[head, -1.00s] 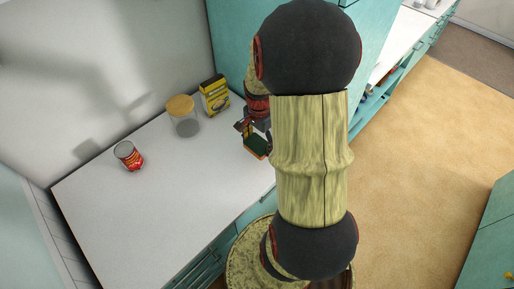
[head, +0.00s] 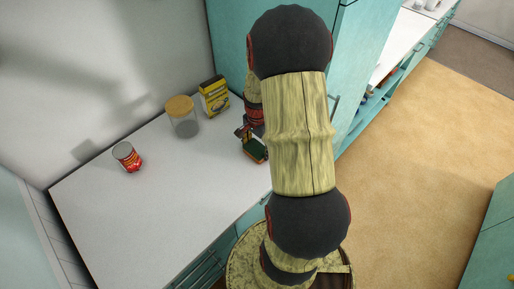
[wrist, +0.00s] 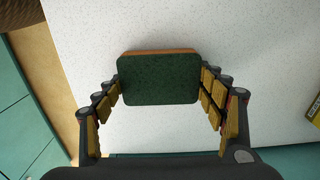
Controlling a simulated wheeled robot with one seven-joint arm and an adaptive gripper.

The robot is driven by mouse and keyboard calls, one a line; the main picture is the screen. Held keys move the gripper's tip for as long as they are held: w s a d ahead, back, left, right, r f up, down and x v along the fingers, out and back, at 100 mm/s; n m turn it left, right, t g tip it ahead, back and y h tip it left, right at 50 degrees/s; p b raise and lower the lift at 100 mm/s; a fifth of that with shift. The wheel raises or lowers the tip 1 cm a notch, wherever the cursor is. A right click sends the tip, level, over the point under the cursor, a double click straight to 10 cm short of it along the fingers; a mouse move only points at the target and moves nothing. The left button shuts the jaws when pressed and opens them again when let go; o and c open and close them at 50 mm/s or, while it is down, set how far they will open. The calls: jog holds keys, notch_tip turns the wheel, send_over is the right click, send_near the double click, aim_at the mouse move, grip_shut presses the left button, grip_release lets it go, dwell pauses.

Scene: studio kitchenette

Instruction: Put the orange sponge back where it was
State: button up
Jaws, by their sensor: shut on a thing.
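The orange sponge (wrist: 158,78) has a dark green scouring face turned to the wrist camera, with a strip of orange along its far edge. It also shows in the head view (head: 254,149), over the right part of the white counter. My gripper (wrist: 160,84) is shut on the sponge, one finger pad at each short side. In the head view my gripper (head: 247,137) is partly hidden behind my arm. I cannot tell whether the sponge touches the counter.
A teal cabinet (head: 228,50) rises behind my arm. The counter's middle and front are clear.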

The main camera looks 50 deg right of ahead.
aim_at(257, 148)
jog(key=o, duration=1.3)
jog(key=shift+f, duration=0.1)
notch_tip(257, 148, up, 12)
jog(key=p, duration=0.2)
jog(key=w+a+r+n+t, duration=0.1)
jog(key=w+a+r+n, duration=0.25)
jog(key=a+r, duration=0.35)
jog(key=s+a+r+n+t, duration=0.1)
jog(key=s+a+r+n, duration=0.2)
jog(key=a, duration=0.4)
jog(key=s+a+r+n+t, duration=0.2)
jog(key=s+a+r+n, duration=0.1)
jog(key=a+r+n, duration=0.3)
jog(key=s+a+r+n+t, duration=0.1)
jog(key=s+a+r+n, duration=0.2)
jog(key=a+n, duration=0.3)
jog(key=shift+a+r+n+t, duration=0.1)
jog(key=shift+a+r, duration=0.15)
jog(key=shift+a, duration=0.45)
jog(key=shift+a+r+n+t, duration=0.1)
jog(key=shift+a+r+n, duration=0.1)
jog(key=shift+a, duration=0.45)
jog(key=shift+a+r+n+t, duration=0.1)
jog(key=shift+a+r, duration=0.15)
jog(key=shift+a, duration=0.45)
